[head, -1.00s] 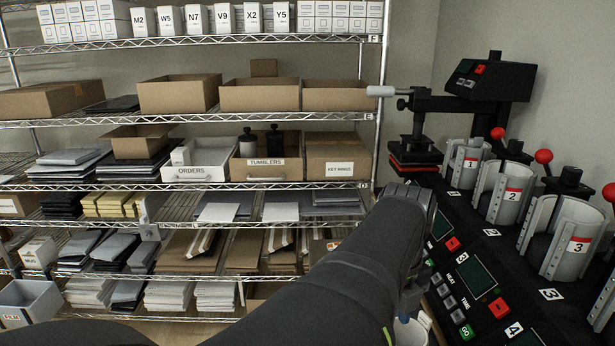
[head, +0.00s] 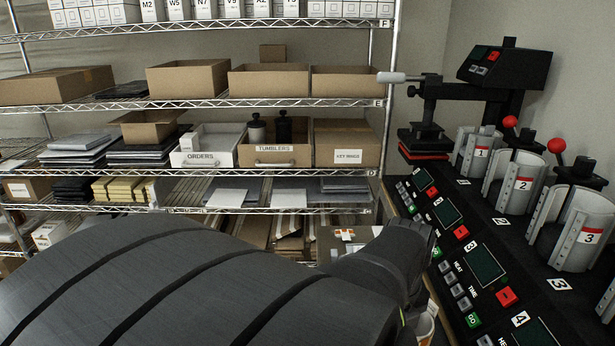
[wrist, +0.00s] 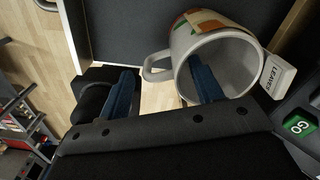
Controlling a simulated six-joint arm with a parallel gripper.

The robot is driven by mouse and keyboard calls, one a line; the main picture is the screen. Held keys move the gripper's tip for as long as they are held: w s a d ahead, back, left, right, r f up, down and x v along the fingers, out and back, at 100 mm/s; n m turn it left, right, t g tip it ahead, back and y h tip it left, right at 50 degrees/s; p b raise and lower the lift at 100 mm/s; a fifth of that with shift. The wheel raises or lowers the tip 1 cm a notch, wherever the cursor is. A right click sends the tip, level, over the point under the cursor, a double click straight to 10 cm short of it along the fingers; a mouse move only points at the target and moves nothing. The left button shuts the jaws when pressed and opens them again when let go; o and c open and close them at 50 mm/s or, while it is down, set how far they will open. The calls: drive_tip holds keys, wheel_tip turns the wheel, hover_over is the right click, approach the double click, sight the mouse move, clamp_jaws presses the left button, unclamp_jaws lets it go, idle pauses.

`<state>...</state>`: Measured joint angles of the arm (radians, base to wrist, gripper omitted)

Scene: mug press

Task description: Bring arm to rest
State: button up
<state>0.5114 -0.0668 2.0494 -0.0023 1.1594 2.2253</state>
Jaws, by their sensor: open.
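A white mug (wrist: 225,62) with a coloured patch shows in the wrist view, its mouth facing the camera and its handle to the left. A sliver of a mug (head: 427,325) also shows at the bottom of the head view, mostly hidden by my arm. My gripper (wrist: 162,67) is open, its two blue fingers apart. The handle shows between the fingers, and the right finger overlaps the mug's mouth. I cannot tell whether it is inside the mug or touching it. In the head view my arm hides the fingers.
A press bank (head: 485,265) with buttons and numbered mug clamps stands at right. A wire shelf (head: 130,105) with boxes fills the back. A white block labelled LEAVES (wrist: 279,76) is just right of the mug. A green GO button (wrist: 299,125) shows near the gripper's right side.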

idle(0.3)
drive_tip(key=shift+f, duration=1.45)
wheel_tip(320, 180, up, 11)
drive_tip(key=shift+f, duration=0.1)
wheel_tip(320, 180, down, 12)
drive_tip(key=shift+r, duration=0.1)
wheel_tip(320, 180, up, 11)
drive_tip(key=shift+f, duration=0.2)
drive_tip(key=w+a+r+n, duration=0.1)
drive_tip(key=w+a+n, duration=0.3)
drive_tip(key=w+n, duration=0.9)
drive_tip(key=w+a+r+n, duration=0.2)
drive_tip(key=w+a+n, duration=0.3)
drive_tip(key=w+n, duration=0.8)
drive_tip(key=shift+a+n, duration=0.2)
drive_tip(key=shift+n, duration=0.2)
